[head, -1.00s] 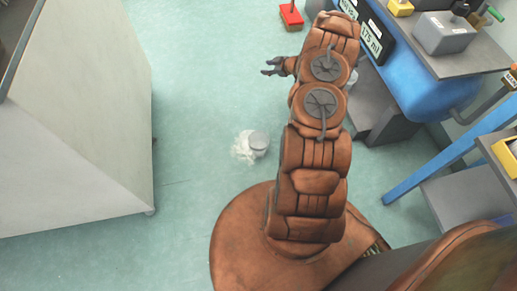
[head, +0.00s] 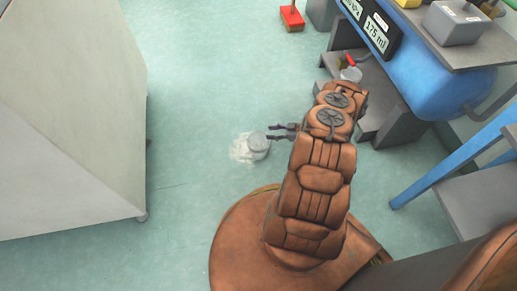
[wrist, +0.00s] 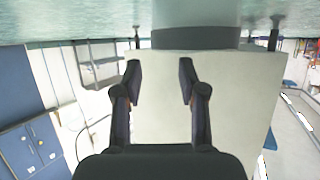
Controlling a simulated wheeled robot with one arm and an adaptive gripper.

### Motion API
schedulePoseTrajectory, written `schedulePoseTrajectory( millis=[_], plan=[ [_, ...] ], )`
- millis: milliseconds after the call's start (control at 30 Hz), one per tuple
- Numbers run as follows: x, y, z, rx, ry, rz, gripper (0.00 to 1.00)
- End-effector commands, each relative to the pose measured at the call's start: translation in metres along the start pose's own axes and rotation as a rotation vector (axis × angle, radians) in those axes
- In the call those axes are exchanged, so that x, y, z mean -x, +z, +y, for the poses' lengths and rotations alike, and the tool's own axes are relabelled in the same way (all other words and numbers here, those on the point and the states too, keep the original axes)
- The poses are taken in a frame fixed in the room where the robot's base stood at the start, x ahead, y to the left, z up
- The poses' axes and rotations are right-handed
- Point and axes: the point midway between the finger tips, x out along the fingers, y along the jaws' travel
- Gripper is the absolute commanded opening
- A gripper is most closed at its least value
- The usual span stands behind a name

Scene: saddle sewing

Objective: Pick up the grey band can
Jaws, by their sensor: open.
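The can (head: 258,142) stands on the floor at a whitish spill patch in the head view, its grey round top facing up. In the wrist view, where the floor is at the top, the can (wrist: 195,15) shows as a pale cylinder with a darker grey band (wrist: 195,38). My gripper (head: 269,132) is close to the can's upper right side in the head view. In the wrist view, my gripper (wrist: 159,75) is open and empty, with the can beyond its fingertips and not between them.
A large pale cabinet (head: 75,125) stands at the left. The whitish spill (head: 240,150) lies beside the can. A blue machine (head: 440,85) and a grey step (head: 395,115) stand at the right. A red object (head: 292,17) is at the top. The floor left of the can is clear.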

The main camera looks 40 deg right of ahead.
Motion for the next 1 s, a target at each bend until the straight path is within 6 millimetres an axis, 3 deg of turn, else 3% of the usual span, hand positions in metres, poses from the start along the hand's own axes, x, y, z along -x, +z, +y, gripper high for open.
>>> schedulePoseTrajectory(
  millis=[500, 833, 1000],
  plan=[
    [-0.058, 0.007, 0.000, -0.001, -0.001, -0.002, 0.41],
    [-0.063, 0.005, 0.001, -0.001, 0.002, -0.002, 0.41],
    [-0.063, 0.005, 0.001, 0.000, 0.001, -0.002, 0.23]
  ],
)
